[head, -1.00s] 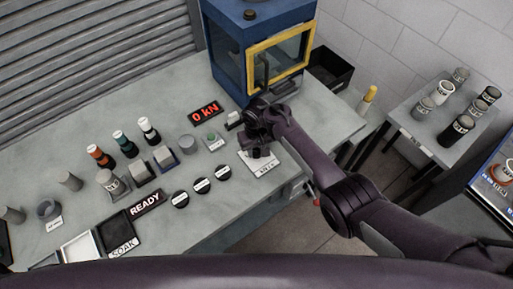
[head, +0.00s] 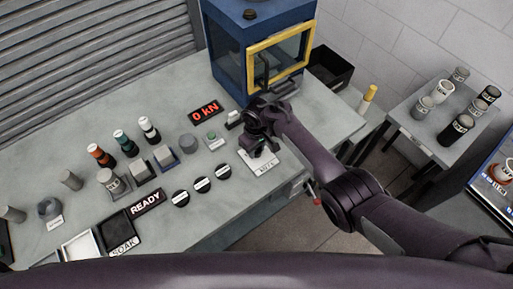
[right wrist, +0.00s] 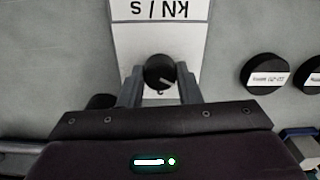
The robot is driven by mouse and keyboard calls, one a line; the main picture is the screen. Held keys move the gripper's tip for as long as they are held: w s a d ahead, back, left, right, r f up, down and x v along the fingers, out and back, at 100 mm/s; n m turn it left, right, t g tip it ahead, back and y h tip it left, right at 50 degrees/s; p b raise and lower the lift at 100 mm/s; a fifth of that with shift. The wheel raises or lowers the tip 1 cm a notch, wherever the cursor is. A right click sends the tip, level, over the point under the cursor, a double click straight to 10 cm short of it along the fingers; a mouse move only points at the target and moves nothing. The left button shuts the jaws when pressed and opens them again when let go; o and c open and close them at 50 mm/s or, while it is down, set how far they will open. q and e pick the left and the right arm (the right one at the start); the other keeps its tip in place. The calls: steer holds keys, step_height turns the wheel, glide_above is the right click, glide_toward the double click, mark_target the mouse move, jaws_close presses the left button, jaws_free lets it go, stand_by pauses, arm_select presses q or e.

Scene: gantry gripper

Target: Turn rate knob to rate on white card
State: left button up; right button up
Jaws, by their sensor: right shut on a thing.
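The rate knob (right wrist: 158,72) is a small dark round knob with a pale pointer line, on a white plate (right wrist: 190,45) lettered kN/s, upside down in the right wrist view. In the head view the plate (head: 263,163) lies at the table's front edge, below the blue machine. My right gripper (right wrist: 160,88) is shut on the knob, a finger on either side; in the head view (head: 262,150) it hides the knob. The pointer line slants in the wrist view; the scale marks are too small to read. I cannot pick out a white card with a rate. My left gripper is out of view.
The blue machine (head: 228,60) with a yellow-framed door stands behind my gripper. Several black labelled discs (head: 202,185) lie to the left of the plate. A side table (head: 430,135) carries several cylinders.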

mark_target(257, 150)
steer(key=o, duration=1)
steer(key=shift+c, duration=0.2)
steer(key=shift+r, duration=0.1)
step_height(257, 150, up, 8)
steer(key=shift+f+p, duration=0.2)
steer(key=shift+p, duration=0.2)
